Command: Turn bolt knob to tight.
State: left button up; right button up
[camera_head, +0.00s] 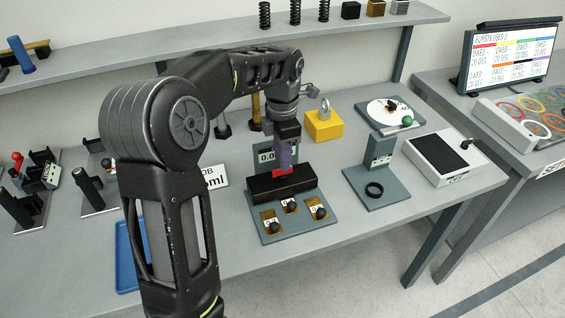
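My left gripper (289,172) comes down over a grey fixture (292,233) on the bench. A purple and a red part show at its fingertips, just above or touching a black block (262,188); I cannot tell whether it grips anything. The fixture has a small display (266,156) at the back, partly hidden by my gripper. At its front are three dark knobs on brass-coloured plates: a left knob (271,227), a middle knob (290,208) and a right knob (319,213). No knob is clearly marked as the bolt knob. My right gripper is out of view.
Right of the fixture are a yellow block (323,126) with a padlock-like top, a grey stand (378,160) with a black ring, a white dial (390,111) and a flat device (442,157). A blue tray (126,262) lies partly behind my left arm. A monitor (508,56) stands at right.

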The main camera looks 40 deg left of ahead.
pick_arm(q)
jog(key=shift+f, duration=1.55)
jog(key=shift+c, duration=0.5)
grip_shut()
